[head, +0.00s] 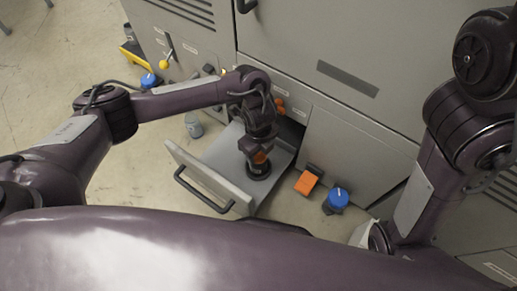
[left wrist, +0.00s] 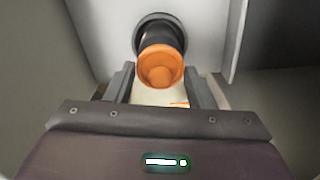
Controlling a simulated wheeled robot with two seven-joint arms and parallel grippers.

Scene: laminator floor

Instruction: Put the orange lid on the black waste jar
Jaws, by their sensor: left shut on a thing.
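The black waste jar (head: 258,172) stands in the open grey drawer in the head view. In the left wrist view its dark round body (left wrist: 158,36) shows beyond the orange lid. The orange lid (left wrist: 160,62) is a round disc with a knob facing the wrist camera, between the fingers of my left gripper (left wrist: 160,82). My left gripper is shut on the lid, over the jar in the head view (head: 259,149). The lid overlaps the jar's near part in the wrist view; I cannot tell whether they touch. My right gripper is not seen.
The drawer front (head: 208,178) with its dark handle stands out from the grey machine. On the floor to its right are an orange block (head: 306,182) and a blue-topped jar (head: 337,198). A grey bottle (head: 193,125) and another blue-topped item (head: 149,80) stand left of it.

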